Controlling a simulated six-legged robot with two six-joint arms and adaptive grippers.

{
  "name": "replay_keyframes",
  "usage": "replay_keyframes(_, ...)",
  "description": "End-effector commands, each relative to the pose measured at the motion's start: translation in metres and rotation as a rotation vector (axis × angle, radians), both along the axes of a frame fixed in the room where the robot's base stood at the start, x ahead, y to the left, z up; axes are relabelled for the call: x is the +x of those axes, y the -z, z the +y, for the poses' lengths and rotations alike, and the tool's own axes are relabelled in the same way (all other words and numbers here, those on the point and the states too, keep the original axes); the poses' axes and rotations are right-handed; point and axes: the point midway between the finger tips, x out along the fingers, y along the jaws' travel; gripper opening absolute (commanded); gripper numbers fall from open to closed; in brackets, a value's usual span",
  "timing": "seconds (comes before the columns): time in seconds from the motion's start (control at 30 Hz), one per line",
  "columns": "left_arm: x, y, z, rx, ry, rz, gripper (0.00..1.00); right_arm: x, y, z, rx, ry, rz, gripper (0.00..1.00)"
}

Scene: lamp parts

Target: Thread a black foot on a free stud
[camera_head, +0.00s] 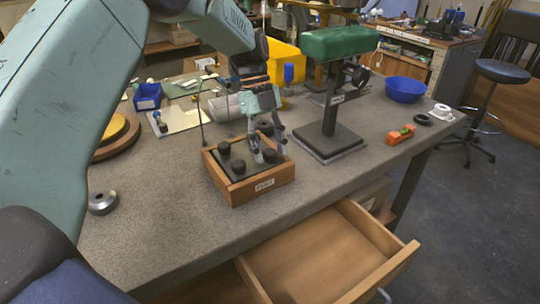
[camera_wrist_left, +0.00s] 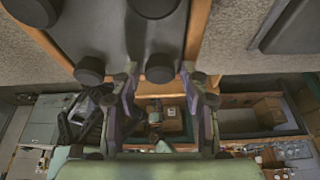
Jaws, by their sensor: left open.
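A wooden box (camera_head: 236,192) with a label on its front holds several round black feet (camera_head: 238,166) on a dark tray surface. My left gripper (camera_head: 268,149) reaches down over the right part of the box with its fingers apart. In the left wrist view, the open fingers of the left gripper (camera_wrist_left: 159,80) point toward one black foot (camera_wrist_left: 160,68), which lies between the fingertips; contact cannot be told. Another black foot (camera_wrist_left: 90,69) is to its left. I cannot make out a free stud. My right gripper is not in view.
A stand with a green padded top (camera_head: 340,42) and dark base (camera_head: 328,143) stands right of the box. An open drawer (camera_head: 320,262) juts out below the table front. A blue bowl (camera_head: 405,89) and an orange block (camera_head: 400,135) lie at right. The table's front left is mostly clear.

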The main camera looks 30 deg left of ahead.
Motion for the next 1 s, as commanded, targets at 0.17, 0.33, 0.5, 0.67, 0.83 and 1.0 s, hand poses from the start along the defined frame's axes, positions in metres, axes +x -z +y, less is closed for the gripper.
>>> replay_keyframes(0.17, -0.001, -0.002, 0.000, -0.001, -0.127, 0.000, 0.45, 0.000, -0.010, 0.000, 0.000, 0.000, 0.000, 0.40)
replay_keyframes(0.33, -0.002, -0.002, 0.001, -0.001, -0.257, 0.002, 0.45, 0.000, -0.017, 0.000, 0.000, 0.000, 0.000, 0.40)
replay_keyframes(0.5, -0.002, -0.002, 0.000, -0.001, -0.378, 0.001, 0.45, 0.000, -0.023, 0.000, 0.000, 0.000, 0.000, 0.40)
replay_keyframes(0.67, -0.002, 0.000, 0.001, -0.001, -0.416, 0.000, 0.45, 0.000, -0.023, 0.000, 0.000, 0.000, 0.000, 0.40)
replay_keyframes(0.83, -0.002, 0.000, 0.001, -0.001, -0.414, 0.000, 0.44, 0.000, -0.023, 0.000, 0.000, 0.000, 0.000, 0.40)
replay_keyframes(1.0, -0.002, 0.000, 0.001, 0.000, -0.412, 0.000, 0.29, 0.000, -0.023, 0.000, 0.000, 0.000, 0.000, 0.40)
